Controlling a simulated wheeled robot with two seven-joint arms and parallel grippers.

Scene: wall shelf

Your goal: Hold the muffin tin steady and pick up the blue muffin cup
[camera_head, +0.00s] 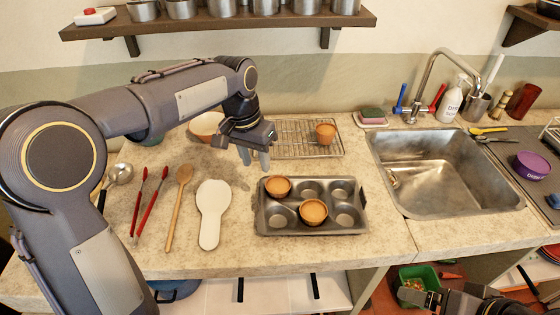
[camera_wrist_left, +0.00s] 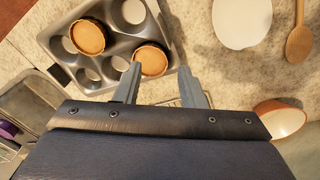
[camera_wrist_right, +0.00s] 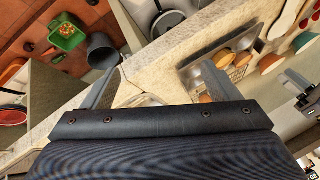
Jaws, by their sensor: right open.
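The grey muffin tin (camera_head: 312,188) lies on the counter, with two orange-brown muffin cups in it: one in the back left compartment (camera_head: 277,187) and one in the front middle (camera_head: 313,212). A third orange-brown cup (camera_head: 326,133) stands on the wire rack. I see no blue muffin cup. My left gripper (camera_head: 254,160) is open and empty above the counter, behind and left of the tin. In the left wrist view, its fingers (camera_wrist_left: 160,70) show near one cup (camera_wrist_left: 150,60). My right gripper (camera_head: 432,297) is low at the right; its fingers (camera_wrist_right: 160,72) are open and empty.
The wire rack (camera_head: 290,140) lies behind the tin. A white spoon rest (camera_head: 212,210), a wooden spoon (camera_head: 180,200) and red tongs (camera_head: 150,203) lie to the left. The sink (camera_head: 440,170) is to the right. A wall shelf (camera_head: 220,22) hangs above.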

